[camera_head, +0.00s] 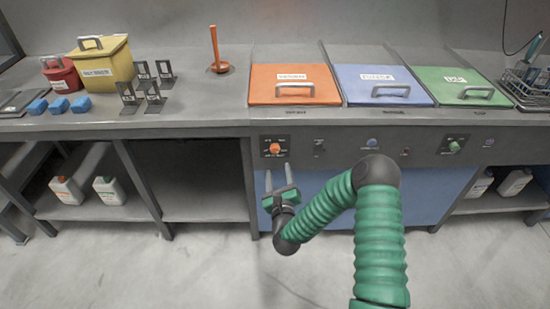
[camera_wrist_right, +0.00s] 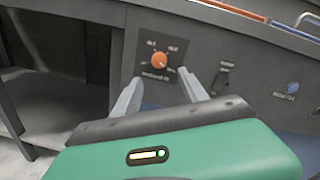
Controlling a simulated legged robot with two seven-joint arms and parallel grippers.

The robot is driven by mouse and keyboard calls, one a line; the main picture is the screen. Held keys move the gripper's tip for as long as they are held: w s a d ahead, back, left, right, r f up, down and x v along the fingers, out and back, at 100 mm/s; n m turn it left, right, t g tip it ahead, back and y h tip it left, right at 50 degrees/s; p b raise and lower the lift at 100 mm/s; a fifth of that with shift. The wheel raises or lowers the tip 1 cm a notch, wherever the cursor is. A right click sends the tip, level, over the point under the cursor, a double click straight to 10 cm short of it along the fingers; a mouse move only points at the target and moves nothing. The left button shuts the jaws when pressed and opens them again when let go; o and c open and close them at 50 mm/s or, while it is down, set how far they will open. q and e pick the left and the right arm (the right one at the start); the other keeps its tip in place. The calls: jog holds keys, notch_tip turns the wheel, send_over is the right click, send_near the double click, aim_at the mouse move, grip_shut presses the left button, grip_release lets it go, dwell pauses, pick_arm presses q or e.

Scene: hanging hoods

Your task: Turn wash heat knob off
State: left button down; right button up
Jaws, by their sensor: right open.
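An orange knob (camera_head: 275,148) sits on a dark label plate on the bench's front panel, below the orange lid. A green knob (camera_head: 454,146) sits on a similar plate further right. The orange knob also shows in the right wrist view (camera_wrist_right: 159,60), with small printed markings around it that are too small to read. My right gripper (camera_head: 278,176) is open and empty, just below and in front of the orange knob, apart from it. In the right wrist view its two fingers (camera_wrist_right: 160,90) point toward the panel, with the knob beyond and between them. My left gripper is not in view.
Orange (camera_head: 295,97), blue (camera_head: 380,97) and green (camera_head: 468,97) handled lids lie closed on the bench. A switch (camera_wrist_right: 221,78) and a blue button (camera_wrist_right: 292,88) are right of the orange knob. Open shelves with bottles (camera_head: 66,190) are below left.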

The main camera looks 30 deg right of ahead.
aim_at(275, 152)
jog(key=x, duration=0.3)
jog(key=b+x, duration=0.1)
jog(key=x, duration=0.4)
jog(key=shift+w+a+r, duration=0.2)
jog(key=shift+w+a, duration=0.1)
jog(key=shift+w, duration=0.15)
jog(key=shift+d+f, duration=0.2)
jog(key=shift+d, duration=0.4)
jog(key=shift+c, duration=0.4)
jog(key=shift+d, duration=0.15)
jog(key=shift+c, duration=1.1)
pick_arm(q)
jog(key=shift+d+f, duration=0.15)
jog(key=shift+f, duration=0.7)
pick_arm(e)
jog(key=shift+a, duration=0.35)
grip_shut()
